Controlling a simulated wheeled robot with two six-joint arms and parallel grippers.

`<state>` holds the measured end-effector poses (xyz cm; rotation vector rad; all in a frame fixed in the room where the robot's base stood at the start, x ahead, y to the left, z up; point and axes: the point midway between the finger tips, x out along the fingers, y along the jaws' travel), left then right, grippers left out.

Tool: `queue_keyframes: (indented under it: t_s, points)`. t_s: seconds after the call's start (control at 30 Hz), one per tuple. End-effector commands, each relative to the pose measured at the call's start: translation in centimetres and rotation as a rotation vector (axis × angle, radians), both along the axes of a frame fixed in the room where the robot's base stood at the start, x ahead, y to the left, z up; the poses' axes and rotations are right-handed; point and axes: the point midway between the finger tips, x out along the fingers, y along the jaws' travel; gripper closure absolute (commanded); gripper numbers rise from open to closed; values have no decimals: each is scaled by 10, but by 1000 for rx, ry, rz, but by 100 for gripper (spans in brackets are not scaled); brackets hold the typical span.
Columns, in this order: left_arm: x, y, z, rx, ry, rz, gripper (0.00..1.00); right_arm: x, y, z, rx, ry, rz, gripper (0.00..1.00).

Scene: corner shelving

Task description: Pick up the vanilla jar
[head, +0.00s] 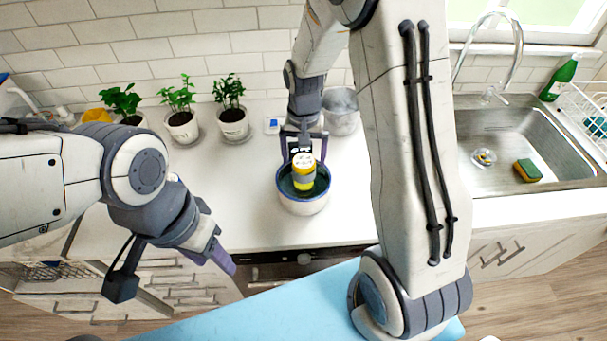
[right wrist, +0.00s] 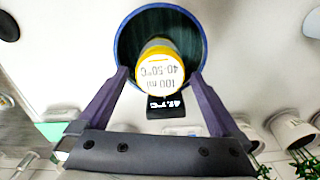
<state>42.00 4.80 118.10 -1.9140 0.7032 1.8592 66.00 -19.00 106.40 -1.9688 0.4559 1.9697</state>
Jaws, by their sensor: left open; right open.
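A small jar (head: 303,171) with a white lid and yellow bands stands in a blue-rimmed bowl-shaped vessel (head: 303,207) on the white counter. No vanilla label is readable. In the right wrist view the jar's top (right wrist: 160,72) reads "100 ml 40-50°C", and a small black display on the vessel (right wrist: 172,106) shows a temperature. My right gripper (head: 304,148) is open above the vessel. Its fingertips (right wrist: 160,76) lie on either side of the jar's top, with a gap on both sides. My left gripper (head: 222,256) is open and empty, low near the counter's front edge.
Potted plants (head: 233,124) line the back wall to the left. The sink (head: 510,150) holds a sponge (head: 527,171) at the right. The counter left of the vessel is clear.

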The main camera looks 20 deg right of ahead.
Motion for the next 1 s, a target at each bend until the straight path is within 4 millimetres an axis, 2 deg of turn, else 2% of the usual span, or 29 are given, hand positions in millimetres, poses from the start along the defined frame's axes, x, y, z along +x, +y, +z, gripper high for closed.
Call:
queue_keyframes:
  t_s: [0.27, 0.4, 0.53, 0.83, 0.87, 1.0]
  points:
    - [0, 0, 12, 0, 0, -1, 50, -4, 2, -22, 0, 5, 3, 0]
    - [0, 0, 23, 0, 0, -3, 50, -8, 3, -42, 0, 8, 4, 0]
    - [0, 0, 25, 0, 0, -3, 50, -6, 3, -58, 0, 2, 4, 0]
    - [0, 0, 25, 0, 0, -4, 50, -5, 3, -63, 0, -1, 4, 0]
    - [0, 0, 25, 0, 0, -4, 50, -5, 3, -63, 0, -1, 4, 8]
    - [0, 0, 25, 0, 0, -4, 50, -6, 3, -63, 0, -1, 4, 61]
